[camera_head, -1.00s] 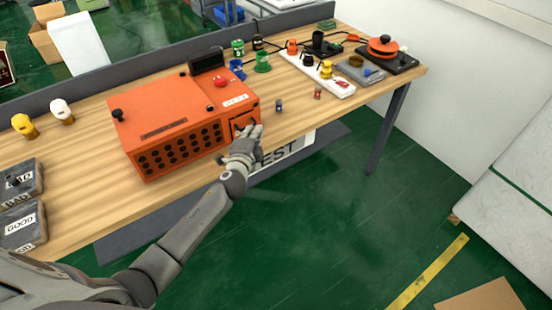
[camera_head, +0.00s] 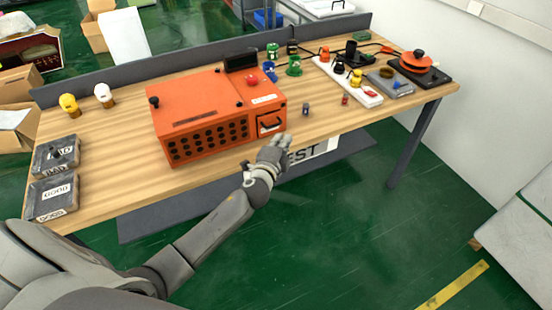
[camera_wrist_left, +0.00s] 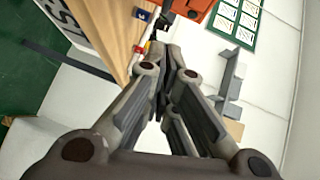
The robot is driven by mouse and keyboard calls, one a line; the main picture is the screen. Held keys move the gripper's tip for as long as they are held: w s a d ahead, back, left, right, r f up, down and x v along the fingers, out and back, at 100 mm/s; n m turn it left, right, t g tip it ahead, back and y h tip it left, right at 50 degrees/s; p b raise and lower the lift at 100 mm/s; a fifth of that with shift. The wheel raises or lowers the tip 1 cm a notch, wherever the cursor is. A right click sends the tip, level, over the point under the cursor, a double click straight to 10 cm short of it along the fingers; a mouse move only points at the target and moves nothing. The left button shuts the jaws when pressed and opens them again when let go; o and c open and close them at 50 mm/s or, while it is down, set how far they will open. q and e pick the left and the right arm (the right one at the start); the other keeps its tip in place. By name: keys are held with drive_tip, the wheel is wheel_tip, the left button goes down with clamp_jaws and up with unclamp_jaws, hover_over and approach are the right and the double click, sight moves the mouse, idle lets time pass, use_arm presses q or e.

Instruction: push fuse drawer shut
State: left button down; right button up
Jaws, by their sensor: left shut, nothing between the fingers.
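The orange machine (camera_head: 198,112) stands on the wooden table. The fuse drawer (camera_head: 270,122) is at the right end of its front, with a pale handle showing. The drawer front looks about level with the machine's front; a small gap cannot be ruled out. My left gripper (camera_head: 282,140) is shut and empty, just in front of and below the drawer, apart from it. In the left wrist view its closed fingers (camera_wrist_left: 165,55) point toward the table edge, with a corner of the orange machine (camera_wrist_left: 192,8) at the top. My right gripper is not in view.
Small fuses (camera_head: 306,109) stand right of the machine. A white power strip (camera_head: 350,82) and a black-based device with an orange disc (camera_head: 416,62) are further right. Two grey boxes (camera_head: 50,195) are at the left. The floor in front of the table is clear.

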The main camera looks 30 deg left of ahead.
use_arm(q)
drive_tip(key=a+f+b+v, duration=0.1)
drive_tip(key=v, duration=0.6)
drive_tip(key=shift+s+d+r, duration=0.2)
drive_tip(key=shift+d+r, duration=0.2)
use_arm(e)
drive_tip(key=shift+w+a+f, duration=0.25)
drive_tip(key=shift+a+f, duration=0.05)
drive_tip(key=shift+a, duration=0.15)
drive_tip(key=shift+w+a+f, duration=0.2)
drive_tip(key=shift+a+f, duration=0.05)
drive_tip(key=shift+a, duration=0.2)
